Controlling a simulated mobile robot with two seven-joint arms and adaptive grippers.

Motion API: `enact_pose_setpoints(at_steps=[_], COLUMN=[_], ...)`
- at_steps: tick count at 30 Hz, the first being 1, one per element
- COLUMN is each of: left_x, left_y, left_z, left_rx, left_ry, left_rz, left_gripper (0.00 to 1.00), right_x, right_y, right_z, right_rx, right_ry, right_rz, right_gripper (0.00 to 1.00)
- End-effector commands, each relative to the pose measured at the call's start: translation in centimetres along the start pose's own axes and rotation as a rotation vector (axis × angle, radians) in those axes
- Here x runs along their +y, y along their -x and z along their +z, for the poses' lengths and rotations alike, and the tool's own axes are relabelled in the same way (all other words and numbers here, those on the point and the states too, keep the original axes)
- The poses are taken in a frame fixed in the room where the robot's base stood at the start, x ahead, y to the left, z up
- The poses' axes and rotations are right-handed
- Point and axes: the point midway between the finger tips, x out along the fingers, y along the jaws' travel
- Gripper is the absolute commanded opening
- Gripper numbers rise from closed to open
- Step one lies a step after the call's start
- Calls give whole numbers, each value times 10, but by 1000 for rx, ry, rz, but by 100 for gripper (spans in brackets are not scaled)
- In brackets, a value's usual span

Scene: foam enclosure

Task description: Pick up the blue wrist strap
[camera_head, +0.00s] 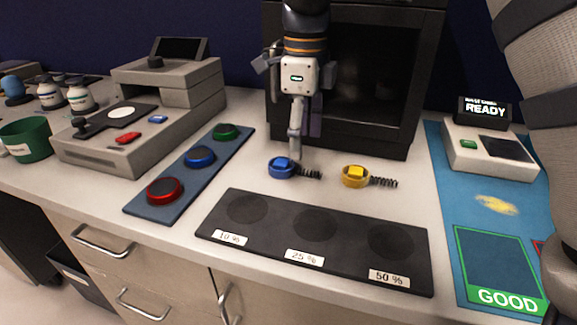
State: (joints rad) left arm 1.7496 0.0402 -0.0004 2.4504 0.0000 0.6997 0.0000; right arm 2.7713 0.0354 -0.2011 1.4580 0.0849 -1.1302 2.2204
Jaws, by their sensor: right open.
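The blue wrist strap (280,169) lies on the pale worktop, a blue ring with a square blue block on top and a dark coiled cord running to the right. My right gripper (296,153) points straight down from the top of the picture. Its lower end is just above and slightly right of the strap's block, close to the coil. The jaws are open and hold nothing visible; one finger largely covers the other, and I cannot tell if they touch the strap. My left gripper is not in view.
A yellow strap (355,177) with its own coil lies right of the blue one. A black mat (268,242) with percent labels lies in front. A button panel (178,179) is left, a black cabinet (375,80) behind, and a READY tester (487,148) right.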

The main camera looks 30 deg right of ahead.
Motion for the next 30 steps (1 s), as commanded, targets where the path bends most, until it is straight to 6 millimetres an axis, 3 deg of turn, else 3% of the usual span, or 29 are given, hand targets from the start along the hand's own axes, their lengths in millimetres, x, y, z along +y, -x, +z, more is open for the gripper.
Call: enact_pose_setpoints(at_steps=[9,16,17,24,25,30], left_x=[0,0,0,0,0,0], left_y=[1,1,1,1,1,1], left_z=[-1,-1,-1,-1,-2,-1], left_rx=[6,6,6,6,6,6], left_ry=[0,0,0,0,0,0], left_rz=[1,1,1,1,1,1], left_gripper=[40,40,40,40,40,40], right_x=[8,8,8,8,8,8], right_y=[-51,-55,-55,-55,-55,-55], right_z=[6,6,6,6,6,6], right_rx=[-1,-2,-2,-2,-2,-2], right_ry=[0,0,0,0,0,0], right_rz=[1,-2,-2,-2,-2,-2], right_gripper=[61,61,59,4,0,0])
